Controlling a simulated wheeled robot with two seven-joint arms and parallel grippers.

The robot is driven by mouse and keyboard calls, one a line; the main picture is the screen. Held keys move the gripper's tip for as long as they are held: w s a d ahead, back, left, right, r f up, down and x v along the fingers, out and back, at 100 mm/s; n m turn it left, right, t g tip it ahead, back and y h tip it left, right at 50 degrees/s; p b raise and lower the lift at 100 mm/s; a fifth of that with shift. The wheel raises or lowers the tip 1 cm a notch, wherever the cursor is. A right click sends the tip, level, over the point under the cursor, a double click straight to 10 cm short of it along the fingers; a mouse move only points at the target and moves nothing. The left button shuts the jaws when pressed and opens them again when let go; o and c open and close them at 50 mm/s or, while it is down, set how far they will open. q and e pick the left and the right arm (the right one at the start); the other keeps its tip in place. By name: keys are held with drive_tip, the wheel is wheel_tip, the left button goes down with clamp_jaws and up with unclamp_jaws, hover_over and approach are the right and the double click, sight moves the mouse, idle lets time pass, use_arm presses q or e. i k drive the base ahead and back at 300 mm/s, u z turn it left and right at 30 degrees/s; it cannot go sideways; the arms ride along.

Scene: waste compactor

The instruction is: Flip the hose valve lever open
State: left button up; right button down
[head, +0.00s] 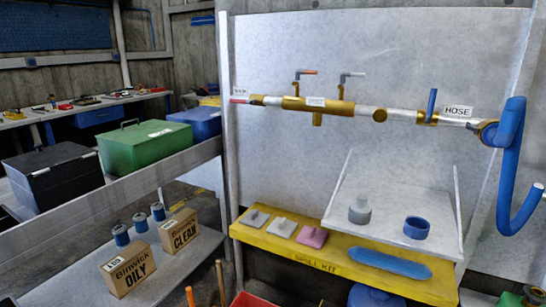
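The hose valve lever (432,102) is a blue handle on a brass valve body (427,118) at the right end of the horizontal pipe. It stands nearly upright, across the line of the pipe. A white label reading HOSE (457,110) sits just right of it. A thick blue hose (509,150) hangs in a loop from the brass fitting at the pipe's right end. Neither of my grippers shows in the head view.
Two smaller levers, orange-red (306,72) and grey (352,75), stand above the pipe's left half. Below, a tilted grey tray (385,205) and a yellow spill kit shelf (290,252) stick out. Boxes (128,272) stand lower left. The space before the valve looks clear.

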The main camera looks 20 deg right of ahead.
sight(432, 94)
drive_tip(key=z, duration=0.95)
drive_tip(key=i, duration=0.8)
drive_tip(key=z, duration=0.65)
